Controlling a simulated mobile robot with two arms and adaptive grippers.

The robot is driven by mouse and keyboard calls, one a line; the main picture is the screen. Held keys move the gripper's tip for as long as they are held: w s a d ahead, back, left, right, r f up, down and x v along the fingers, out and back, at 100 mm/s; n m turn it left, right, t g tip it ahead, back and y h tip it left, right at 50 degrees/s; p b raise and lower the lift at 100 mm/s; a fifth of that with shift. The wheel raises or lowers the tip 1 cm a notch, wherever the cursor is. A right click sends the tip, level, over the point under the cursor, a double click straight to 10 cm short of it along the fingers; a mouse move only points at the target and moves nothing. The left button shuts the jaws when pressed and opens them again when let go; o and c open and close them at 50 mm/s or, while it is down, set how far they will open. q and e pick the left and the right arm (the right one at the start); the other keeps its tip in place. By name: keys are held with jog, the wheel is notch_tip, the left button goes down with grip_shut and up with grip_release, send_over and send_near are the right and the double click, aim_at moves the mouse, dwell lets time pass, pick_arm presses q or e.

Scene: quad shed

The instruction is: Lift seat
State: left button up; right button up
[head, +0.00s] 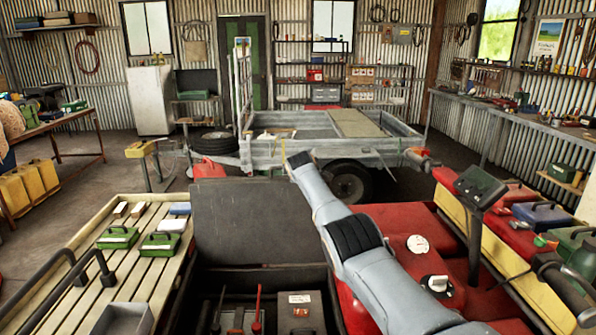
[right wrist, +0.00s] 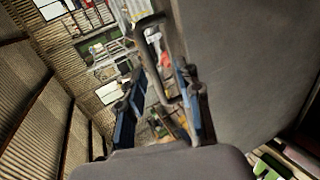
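The seat (head: 236,218) is a broad dark panel tilted up, with an open bay below it. In the right wrist view, a large grey surface (right wrist: 245,60), which looks like the seat, fills the right side. My right gripper (right wrist: 160,88) has two blue-padded fingers standing apart beside that surface. A dark loop handle (right wrist: 153,58) lies in line with the gap; I cannot tell if the fingers touch it. In the head view my right arm reaches across from the lower right and its gripper is not visible. My left gripper is not in view.
The open bay holds red-handled tools (head: 258,305) and a dark box (head: 300,312). A slatted rack (head: 85,265) with green cases is left. Red bodywork and handlebars are right. A grey trailer (head: 290,150) stands behind. Floor shows at the left.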

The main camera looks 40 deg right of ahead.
jog(key=v, duration=1.1)
jog(key=shift+s+a, duration=0.25)
jog(key=shift+s, duration=0.05)
jog(key=shift+r, duration=0.1)
